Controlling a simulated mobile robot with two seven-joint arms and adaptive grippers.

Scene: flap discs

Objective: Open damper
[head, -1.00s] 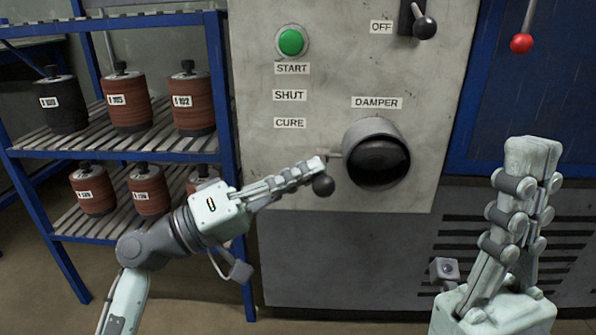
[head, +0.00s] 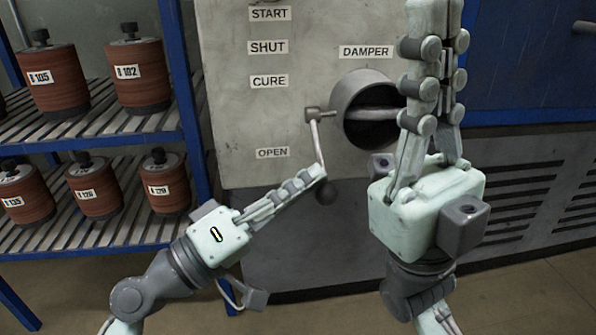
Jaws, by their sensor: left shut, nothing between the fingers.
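The damper (head: 347,95) is a round grey duct mouth on the cabinet front, under a DAMPER label (head: 367,51). A plate lies nearly edge-on across its dark opening.
SHUT (head: 267,47), CURE (head: 269,81) and OPEN (head: 272,153) labels run down the panel left of the damper. A blue rack (head: 183,90) with several reddish-brown rolls stands at left. Louvres (head: 540,190) are at lower right.

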